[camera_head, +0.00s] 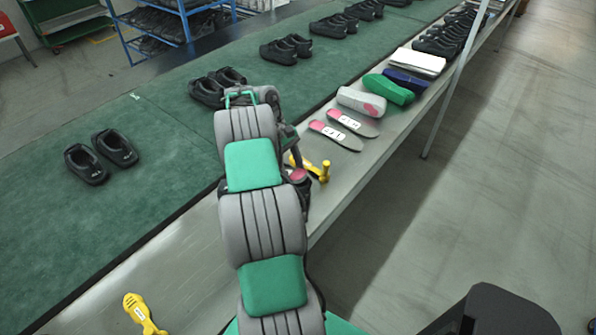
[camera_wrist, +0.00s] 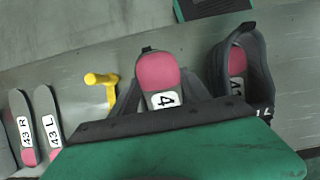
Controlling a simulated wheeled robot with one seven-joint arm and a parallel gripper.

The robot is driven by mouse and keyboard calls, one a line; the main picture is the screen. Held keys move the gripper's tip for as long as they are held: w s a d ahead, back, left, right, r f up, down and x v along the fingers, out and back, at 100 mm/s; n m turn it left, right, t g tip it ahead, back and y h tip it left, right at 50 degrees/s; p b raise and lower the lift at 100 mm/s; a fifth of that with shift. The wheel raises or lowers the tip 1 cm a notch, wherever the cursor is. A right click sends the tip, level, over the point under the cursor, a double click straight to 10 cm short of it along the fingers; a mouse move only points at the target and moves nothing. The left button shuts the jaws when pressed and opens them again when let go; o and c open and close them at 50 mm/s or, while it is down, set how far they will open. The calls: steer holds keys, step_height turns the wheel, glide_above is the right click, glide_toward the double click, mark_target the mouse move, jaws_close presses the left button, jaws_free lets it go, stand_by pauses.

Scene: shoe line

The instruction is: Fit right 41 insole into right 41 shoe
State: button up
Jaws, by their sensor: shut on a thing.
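In the wrist view, a grey insole with a pink heel (camera_wrist: 158,71) and a white label starting with 4 stands out beyond my gripper (camera_wrist: 168,112), which is shut on it. The rest of the label and the insole's front are hidden. Dark sides of a black shoe (camera_wrist: 125,101) show on both sides of the insole, with a heel loop behind it. I cannot tell how deep the insole sits. The pink heel also shows beside my arm in the head view (camera_head: 298,175). Another black shoe (camera_wrist: 262,77) stands to the right with a pink-heeled, labelled insole inside.
Insoles marked 43 R (camera_wrist: 22,125) and 43 L (camera_wrist: 48,120) lie further left. Several shoe pairs stand on the green belt, including one pair (camera_head: 116,148) at left. Another yellow tool (camera_head: 140,312) lies in front.

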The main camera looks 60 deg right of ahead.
steer(key=shift+w+f+b, duration=0.2)
steer(key=shift+f+b, duration=0.15)
steer(key=shift+b, duration=0.05)
steer(key=shift+f+b, duration=0.1)
steer(key=shift+b, duration=0.65)
steer(key=f+t+b, duration=0.1)
steer(key=b, duration=0.3)
steer(key=shift+s, duration=0.1)
steer(key=shift+r, duration=0.1)
steer(key=o, duration=1.4)
steer(key=shift+r, duration=0.1)
steer(key=shift+r+p, duration=1.45)
steer(key=shift+p, duration=0.55)
